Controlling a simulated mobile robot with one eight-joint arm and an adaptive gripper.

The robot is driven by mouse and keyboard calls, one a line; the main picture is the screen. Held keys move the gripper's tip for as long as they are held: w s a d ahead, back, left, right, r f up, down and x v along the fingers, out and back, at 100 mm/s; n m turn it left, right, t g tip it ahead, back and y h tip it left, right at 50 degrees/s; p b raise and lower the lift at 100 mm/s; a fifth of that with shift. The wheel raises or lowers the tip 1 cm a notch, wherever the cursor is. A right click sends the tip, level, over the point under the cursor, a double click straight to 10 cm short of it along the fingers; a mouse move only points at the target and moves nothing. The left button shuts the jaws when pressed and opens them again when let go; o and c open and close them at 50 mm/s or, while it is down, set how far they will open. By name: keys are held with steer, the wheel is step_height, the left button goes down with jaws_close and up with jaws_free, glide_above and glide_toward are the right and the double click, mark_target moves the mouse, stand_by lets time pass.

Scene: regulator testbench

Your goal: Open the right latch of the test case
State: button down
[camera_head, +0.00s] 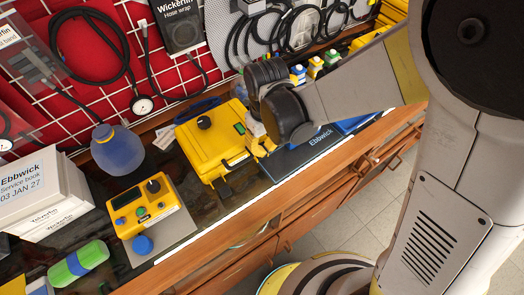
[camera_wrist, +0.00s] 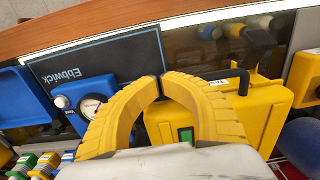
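The yellow test case (camera_head: 205,138) lies on the bench with a black knob on top. In the wrist view the case (camera_wrist: 262,125) is at the right, partly behind a finger. A dark latch or handle part (camera_head: 223,188) shows at its front left; a black bent bar (camera_wrist: 238,74) shows on that side in the wrist view. My gripper (camera_head: 263,148) is at the case's right front corner. In the wrist view its curved yellow fingers (camera_wrist: 159,86) come together at the tips, beside the case's edge. The right latch is hidden by the fingers; I cannot tell whether they touch it.
A dark Ebbwick mat (camera_head: 310,148) lies right of the case. A blue gauge device (camera_wrist: 85,105) stands close to the fingers in the wrist view. A yellow meter (camera_head: 150,207) and blue flask (camera_head: 117,150) stand to the left. The bench's wooden front edge (camera_head: 250,212) runs close by.

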steer(key=shift+s+d+f+b, duration=0.5)
steer(key=shift+s+f+b, duration=0.15)
steer(key=shift+s+f, duration=0.1)
steer(key=shift+s+d+f+b, duration=0.5)
steer(key=shift+s+f+b, duration=0.1)
steer(key=shift+f, duration=0.1)
stand_by(0.8)
steer(key=shift+r, duration=0.15)
steer(key=shift+s+d+r+p, duration=0.15)
steer(key=shift+s+r+p, duration=0.05)
steer(key=shift+r+p, duration=0.35)
steer(key=shift+s+d+r+p, duration=0.25)
steer(key=shift+s+r+p, duration=0.1)
steer(key=shift+r, duration=0.05)
step_height(320, 180, up, 7)
steer(key=p, duration=0.5)
steer(key=shift+f, duration=0.1)
stand_by(0.3)
